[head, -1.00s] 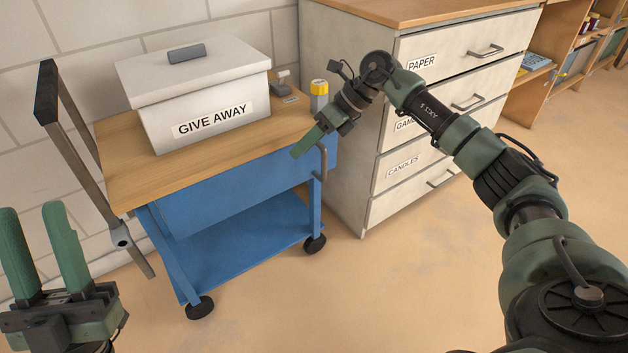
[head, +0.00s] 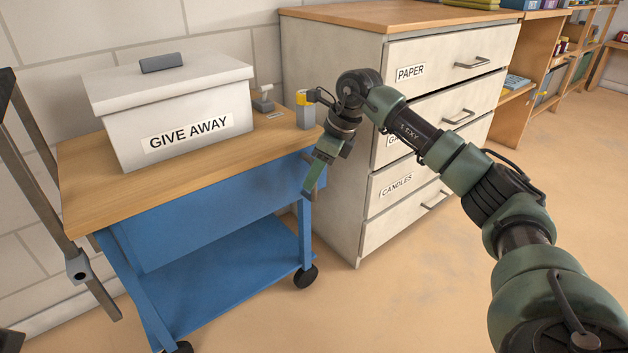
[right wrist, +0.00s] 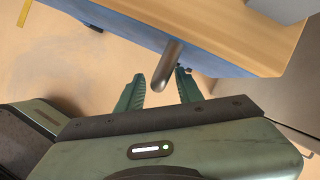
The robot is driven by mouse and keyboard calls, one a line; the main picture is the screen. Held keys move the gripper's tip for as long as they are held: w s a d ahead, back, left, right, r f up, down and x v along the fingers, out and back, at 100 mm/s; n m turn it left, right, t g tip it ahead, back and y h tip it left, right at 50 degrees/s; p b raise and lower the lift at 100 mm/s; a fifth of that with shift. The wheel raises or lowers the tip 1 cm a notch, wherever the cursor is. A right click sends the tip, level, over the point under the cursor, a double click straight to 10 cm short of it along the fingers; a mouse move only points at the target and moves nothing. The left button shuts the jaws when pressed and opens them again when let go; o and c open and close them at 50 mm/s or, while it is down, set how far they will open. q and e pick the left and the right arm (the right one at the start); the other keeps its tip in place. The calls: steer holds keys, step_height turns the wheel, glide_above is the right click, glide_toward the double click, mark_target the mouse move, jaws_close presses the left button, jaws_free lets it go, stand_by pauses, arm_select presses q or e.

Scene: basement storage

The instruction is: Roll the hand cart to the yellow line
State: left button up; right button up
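The hand cart has a blue frame (head: 200,210), a wooden top (head: 85,180) and black casters. My right gripper (head: 316,172) is at the cart's right end. In the right wrist view, its two green fingers (right wrist: 158,90) are apart, with a short grey bar handle (right wrist: 167,64) of the cart at the gap between them. I cannot tell if they touch it. My left gripper's fingers are outside the head view. A yellow strip (right wrist: 24,12) shows on the floor in the right wrist view.
A white GIVE AWAY box (head: 170,110), a small grey item (head: 263,98) and a yellow-topped grey item (head: 305,108) stand on the cart. A labelled drawer cabinet (head: 345,130) stands close to its right. Open floor (head: 420,290) lies in front.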

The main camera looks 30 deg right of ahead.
steer(key=shift+f, duration=0.15)
jaws_close()
steer(key=shift+a, duration=0.1)
stand_by(1.3)
